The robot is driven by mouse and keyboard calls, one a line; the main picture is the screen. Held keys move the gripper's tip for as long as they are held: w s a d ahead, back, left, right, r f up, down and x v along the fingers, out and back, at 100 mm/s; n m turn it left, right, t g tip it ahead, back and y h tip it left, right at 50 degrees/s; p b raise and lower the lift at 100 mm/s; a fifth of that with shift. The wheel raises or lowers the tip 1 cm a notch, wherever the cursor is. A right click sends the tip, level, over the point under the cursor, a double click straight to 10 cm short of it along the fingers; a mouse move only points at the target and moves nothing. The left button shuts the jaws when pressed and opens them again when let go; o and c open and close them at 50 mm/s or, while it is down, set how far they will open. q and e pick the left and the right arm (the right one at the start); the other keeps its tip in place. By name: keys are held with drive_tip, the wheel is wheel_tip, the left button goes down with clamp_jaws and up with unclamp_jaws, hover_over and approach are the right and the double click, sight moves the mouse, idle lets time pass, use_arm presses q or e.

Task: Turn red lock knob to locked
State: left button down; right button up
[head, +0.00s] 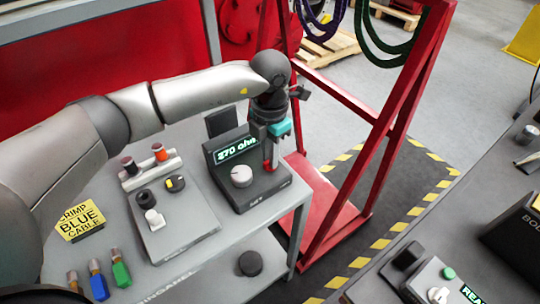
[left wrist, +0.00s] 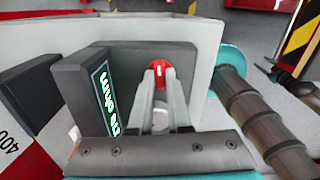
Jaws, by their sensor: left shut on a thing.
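The red lock knob (head: 267,168) sits on the right part of a dark box with a lit display (head: 236,150) that seems to read 270 ohm. In the left wrist view the red knob (left wrist: 160,66) shows a short white mark on its top. My left gripper (head: 271,160) reaches down over the box, its fingers shut on the red knob. The fingertips (left wrist: 160,74) cover part of the knob. My right gripper is not in view.
A grey panel with knobs (head: 172,222) lies left of the box. A yellow sign (head: 79,221) and several coloured connectors stand farther left. A red frame (head: 375,150) rises close to the right of the bench. Another bench (head: 460,215) stands at the right.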

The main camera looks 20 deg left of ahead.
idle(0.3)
use_arm(q)
drive_tip(key=shift+r, duration=0.1)
drive_tip(key=c, duration=0.9)
unclamp_jaws()
drive_tip(key=shift+o, duration=0.2)
wheel_tip(320, 180, up, 15)
drive_tip(key=p, duration=0.1)
